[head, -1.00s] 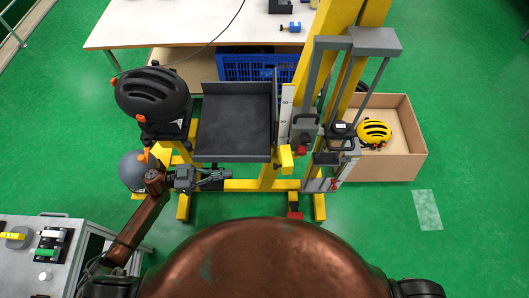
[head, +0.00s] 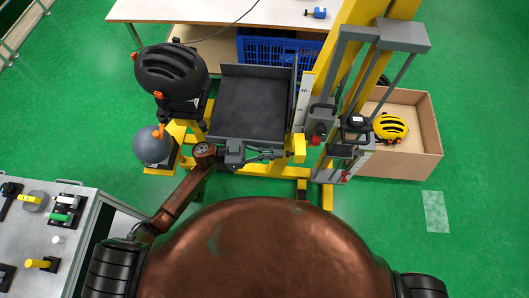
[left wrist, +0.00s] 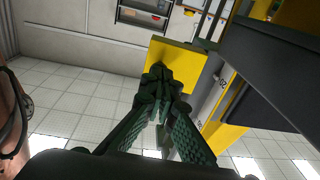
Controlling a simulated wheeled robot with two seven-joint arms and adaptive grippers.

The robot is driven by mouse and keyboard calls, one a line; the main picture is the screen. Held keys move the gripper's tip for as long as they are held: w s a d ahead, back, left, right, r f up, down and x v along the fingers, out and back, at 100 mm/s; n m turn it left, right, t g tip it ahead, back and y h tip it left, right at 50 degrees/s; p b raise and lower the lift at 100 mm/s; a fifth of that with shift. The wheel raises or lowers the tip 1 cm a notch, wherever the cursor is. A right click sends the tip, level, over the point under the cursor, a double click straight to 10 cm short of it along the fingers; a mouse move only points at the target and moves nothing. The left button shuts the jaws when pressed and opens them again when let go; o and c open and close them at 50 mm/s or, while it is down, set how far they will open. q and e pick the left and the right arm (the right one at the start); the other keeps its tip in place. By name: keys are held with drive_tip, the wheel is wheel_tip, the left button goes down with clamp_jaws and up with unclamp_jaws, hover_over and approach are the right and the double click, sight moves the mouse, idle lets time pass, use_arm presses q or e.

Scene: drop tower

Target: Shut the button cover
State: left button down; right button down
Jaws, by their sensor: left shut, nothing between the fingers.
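I cannot pick out a button cover for sure in either view. A small red part (head: 319,129) shows on the grey carriage of the yellow tower, and a yellow block (head: 298,147) sits just below and left of it. My left gripper (head: 281,153) is shut and empty, its fingertips close to the yellow block; I cannot tell whether they touch. In the left wrist view, the closed dark green fingers (left wrist: 160,76) overlap a yellow plate (left wrist: 186,60). My right gripper is not in view.
A black helmet (head: 170,70) and a grey ball (head: 152,146) stand left of the dark platform (head: 250,105). A cardboard box (head: 425,145) with a yellow helmet (head: 391,127) lies right. A control bench (head: 35,232) with switches stands lower left. Green floor is open at right.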

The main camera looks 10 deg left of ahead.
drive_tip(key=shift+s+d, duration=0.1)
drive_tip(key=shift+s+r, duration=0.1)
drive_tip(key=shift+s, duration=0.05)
